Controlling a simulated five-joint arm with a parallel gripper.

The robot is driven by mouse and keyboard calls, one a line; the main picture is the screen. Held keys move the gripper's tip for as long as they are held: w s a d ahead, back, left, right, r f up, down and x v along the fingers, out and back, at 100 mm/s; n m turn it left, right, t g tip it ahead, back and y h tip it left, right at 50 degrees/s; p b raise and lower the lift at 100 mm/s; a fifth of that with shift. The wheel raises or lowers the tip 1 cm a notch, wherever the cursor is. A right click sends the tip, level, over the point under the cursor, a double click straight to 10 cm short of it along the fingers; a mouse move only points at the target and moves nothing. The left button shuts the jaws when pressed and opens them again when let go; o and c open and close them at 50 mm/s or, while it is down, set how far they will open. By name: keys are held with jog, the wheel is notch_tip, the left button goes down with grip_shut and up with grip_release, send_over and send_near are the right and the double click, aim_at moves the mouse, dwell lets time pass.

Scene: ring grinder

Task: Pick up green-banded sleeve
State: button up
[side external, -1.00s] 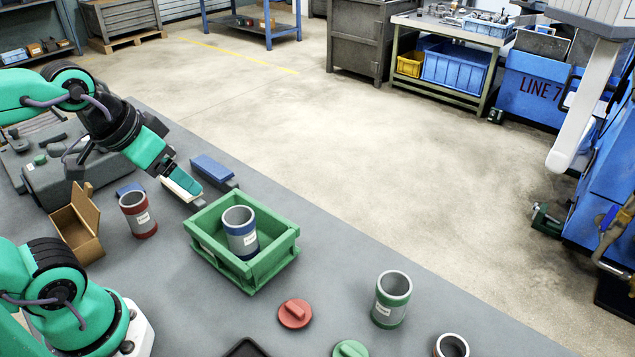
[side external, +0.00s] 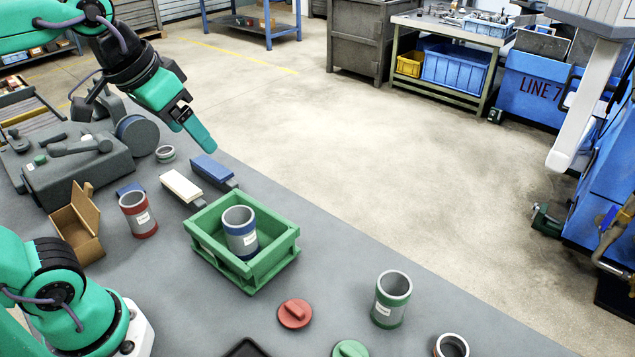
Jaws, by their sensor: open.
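The green-banded sleeve (side external: 391,299) is a grey hollow cylinder with green bands and a white label. It stands upright on the grey bench (side external: 330,250), right of the green crate. My gripper (side external: 198,136) is high at the upper left, above the blue and white blocks and well away from the sleeve. It is open, and I see nothing held in it. The far finger is mostly hidden behind the near one.
The green crate (side external: 207,241) holds a blue-banded sleeve (side external: 240,234). A red-banded sleeve (side external: 138,215) stands left of it by a cardboard box (side external: 89,239). A red lid (side external: 294,313) and green lid (side external: 350,349) lie near the green-banded sleeve. The grinder (side external: 75,165) is far left.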

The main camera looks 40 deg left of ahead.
jog(key=w+d+r+g, duration=0.1)
jog(key=w+d+r, duration=0.1)
jog(key=w+d, duration=0.3)
jog(key=m+g, duration=0.2)
jog(key=g, duration=0.2)
send_over(390, 302)
jog(key=w, duration=0.3)
notch_tip(390, 302, down, 5)
jog(key=f, duration=1.5)
jog(key=a+f, duration=0.1)
jog(key=f, duration=0.6)
jog(key=shift+s+f, duration=0.15)
jog(key=shift+s, duration=0.05)
jog(key=shift+f, duration=2.65)
